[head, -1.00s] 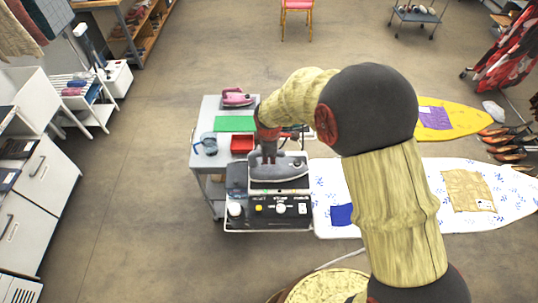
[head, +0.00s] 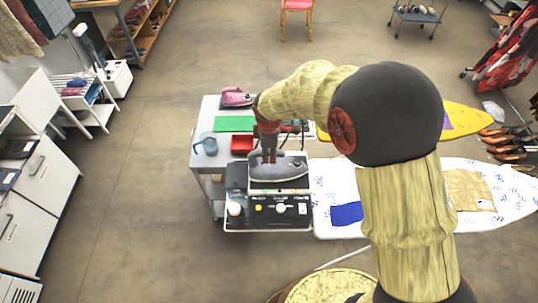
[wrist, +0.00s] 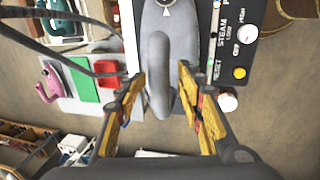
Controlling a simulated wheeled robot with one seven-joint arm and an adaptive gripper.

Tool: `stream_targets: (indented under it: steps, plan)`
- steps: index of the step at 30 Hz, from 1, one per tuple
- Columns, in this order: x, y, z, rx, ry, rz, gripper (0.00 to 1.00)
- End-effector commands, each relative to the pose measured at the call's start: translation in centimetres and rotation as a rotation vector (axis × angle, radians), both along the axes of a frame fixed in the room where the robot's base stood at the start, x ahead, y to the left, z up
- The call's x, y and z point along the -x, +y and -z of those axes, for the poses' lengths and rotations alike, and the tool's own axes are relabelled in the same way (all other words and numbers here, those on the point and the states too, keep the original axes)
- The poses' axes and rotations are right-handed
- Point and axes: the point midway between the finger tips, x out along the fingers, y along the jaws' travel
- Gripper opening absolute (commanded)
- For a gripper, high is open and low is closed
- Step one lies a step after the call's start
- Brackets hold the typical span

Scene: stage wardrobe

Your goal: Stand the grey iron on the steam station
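The grey iron (head: 280,171) lies flat, sole down, on the rear part of the steam station (head: 236,228), a dark unit with knobs and a yellow button along its front. I cannot tell how exactly its sole meets the rest. In the wrist view the iron's handle (wrist: 160,75) lies between the two yellow fingers of my gripper (wrist: 160,82), with a gap on each side. My gripper (head: 268,157) is open, just above the iron in the head view. The steam station's control panel (wrist: 222,45) shows on the right of the wrist view.
A white patterned ironing board (head: 330,178) stands to the right. Cables cross the wrist view's upper left.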

Motion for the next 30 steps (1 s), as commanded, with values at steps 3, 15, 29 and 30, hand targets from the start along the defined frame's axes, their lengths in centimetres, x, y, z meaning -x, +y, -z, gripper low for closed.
stream_targets:
  steps: [3, 15, 29, 30]
  plan:
    - [0.5, 0.1, -2.6, -0.002, -0.003, 0.001, 0.37]
    - [1.6, 0.1, -8.0, -0.001, -0.001, 0.001, 0.37]
    - [4.7, -4.1, -14.4, -0.075, -0.057, 0.261, 0.37]
    - [5.9, -5.4, -16.0, -0.100, -0.072, 0.345, 0.37]
